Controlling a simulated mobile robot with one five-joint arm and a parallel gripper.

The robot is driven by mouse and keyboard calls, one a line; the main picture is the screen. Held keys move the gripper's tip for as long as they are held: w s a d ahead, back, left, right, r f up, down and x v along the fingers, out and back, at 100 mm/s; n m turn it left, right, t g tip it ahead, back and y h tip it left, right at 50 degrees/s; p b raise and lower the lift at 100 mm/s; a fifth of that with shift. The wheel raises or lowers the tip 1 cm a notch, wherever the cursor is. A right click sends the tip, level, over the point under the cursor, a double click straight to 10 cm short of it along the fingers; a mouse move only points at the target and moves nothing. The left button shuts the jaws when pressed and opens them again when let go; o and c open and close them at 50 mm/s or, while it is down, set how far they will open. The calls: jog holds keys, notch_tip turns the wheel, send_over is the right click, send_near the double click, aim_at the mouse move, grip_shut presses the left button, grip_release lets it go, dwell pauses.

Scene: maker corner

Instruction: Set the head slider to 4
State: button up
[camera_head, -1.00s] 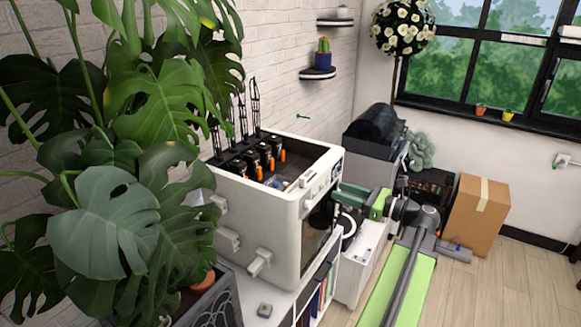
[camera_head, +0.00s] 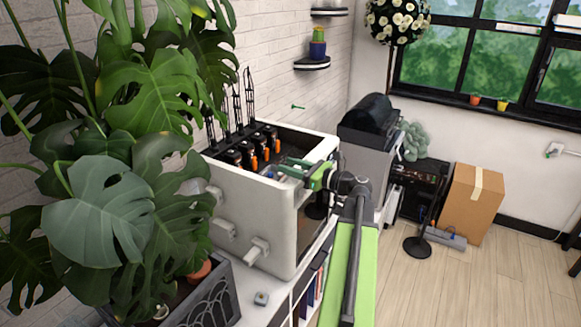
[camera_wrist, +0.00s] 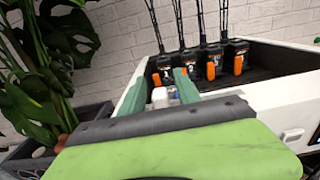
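The white 3D printer (camera_head: 255,203) stands on a shelf unit, its top open. Along its back wall hang several black tool heads (camera_head: 251,150) with orange levers; they also show in the wrist view (camera_wrist: 212,62) with small white number labels, hard to read. A small pale grey and white block, perhaps the head slider (camera_wrist: 163,97), shows inside the printer. My gripper (camera_head: 308,170) has green fingers and reaches over the printer's front rim. In the wrist view my gripper (camera_wrist: 158,88) is open, its fingers on either side of the block. Contact cannot be seen.
A large monstera plant (camera_head: 120,180) stands close on the left in a dark planter (camera_head: 207,300). Wall shelves (camera_head: 312,63) hang above. A cardboard box (camera_head: 473,203) and a dark machine (camera_head: 369,125) stand behind. The wooden floor on the right is clear.

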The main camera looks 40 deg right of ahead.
jog(key=shift+w, duration=0.1)
grip_shut()
dwell(1.4)
